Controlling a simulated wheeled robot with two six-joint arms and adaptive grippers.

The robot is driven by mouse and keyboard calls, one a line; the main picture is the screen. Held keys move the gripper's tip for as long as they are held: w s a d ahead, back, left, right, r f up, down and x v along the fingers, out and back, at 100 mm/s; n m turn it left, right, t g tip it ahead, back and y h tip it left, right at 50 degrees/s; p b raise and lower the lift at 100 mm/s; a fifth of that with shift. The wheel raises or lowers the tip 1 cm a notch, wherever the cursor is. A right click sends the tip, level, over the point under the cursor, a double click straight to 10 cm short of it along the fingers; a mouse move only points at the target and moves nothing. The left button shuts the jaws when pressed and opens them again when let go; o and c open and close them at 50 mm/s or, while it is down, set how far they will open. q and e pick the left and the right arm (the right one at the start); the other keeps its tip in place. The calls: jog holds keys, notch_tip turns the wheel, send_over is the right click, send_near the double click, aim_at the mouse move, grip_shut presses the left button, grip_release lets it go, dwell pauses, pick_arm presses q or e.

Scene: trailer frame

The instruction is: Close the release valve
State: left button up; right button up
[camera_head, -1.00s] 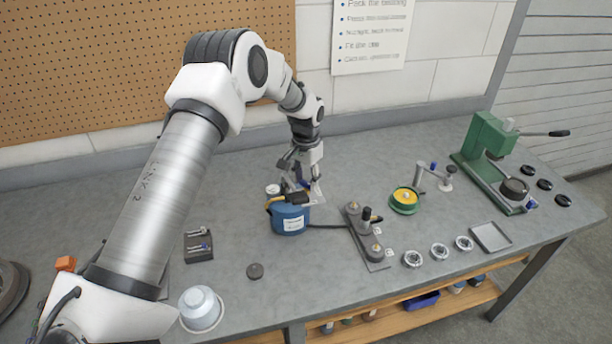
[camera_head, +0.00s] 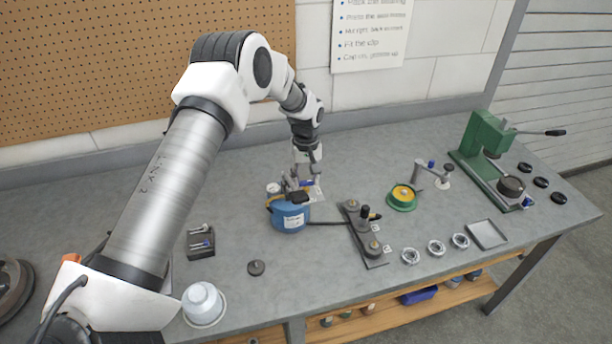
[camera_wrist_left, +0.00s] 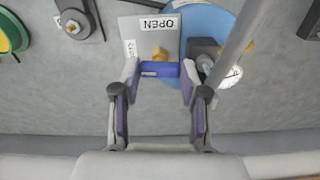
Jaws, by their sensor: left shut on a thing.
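The release valve has a blue handle (camera_wrist_left: 158,69) and a brass stem (camera_wrist_left: 160,53), in front of a grey plate (camera_wrist_left: 150,33) marked OPEN in the left wrist view. A second label on the plate is partly cut off by my finger. The valve is beside a round blue tank (camera_head: 290,218) on the bench, which also shows in the wrist view (camera_wrist_left: 205,18). My left gripper (camera_head: 304,184) is at the tank's back right. In the wrist view its two fingertips (camera_wrist_left: 159,72) are on the two ends of the blue handle. My right gripper is not in view.
A pressure gauge (camera_wrist_left: 232,76) and a grey bar (camera_wrist_left: 235,40) lie close to the right finger. A black hose (camera_head: 330,223) runs from the tank to a grey fixture (camera_head: 366,235). A green press (camera_head: 480,150) stands at the right. The bench left of the tank is mostly clear.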

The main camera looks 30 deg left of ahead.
aim_at(306, 181)
pick_arm(q)
jog(key=shift+s+f+n, duration=0.1)
jog(key=shift+f+n, duration=0.05)
jog(key=shift+n, duration=0.35)
jog(key=o, duration=1.1)
jog(key=shift+c, duration=0.2)
jog(key=shift+o, duration=0.4)
jog(key=shift+w+d, duration=0.15)
jog(key=shift+w, duration=0.1)
jog(key=shift+s, duration=0.1)
notch_tip(306, 181, up, 7)
jog(key=shift+r, duration=0.6)
